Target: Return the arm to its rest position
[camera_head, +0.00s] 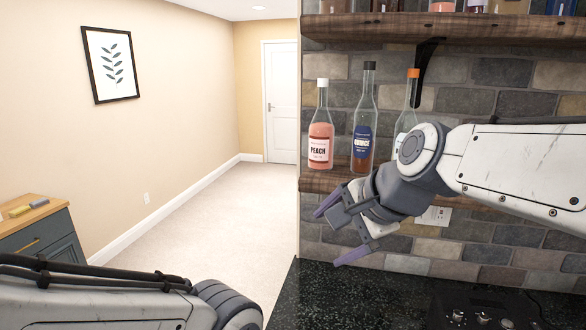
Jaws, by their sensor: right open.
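My right arm comes in from the right edge. Its gripper (340,231) is open and empty, with its purple fingers pointing down and left. It is in front of the stone wall, below the lower wooden shelf and above the dark counter. My left arm shows at the lower left, but its gripper is out of the picture.
A peach bottle (320,139), a blue-labelled bottle (363,141) and an orange-capped bottle (411,95) stand on the lower shelf (317,180), close to my right arm. The dark counter (335,293) has a black appliance (480,311) at right. A cabinet (42,237) stands at left.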

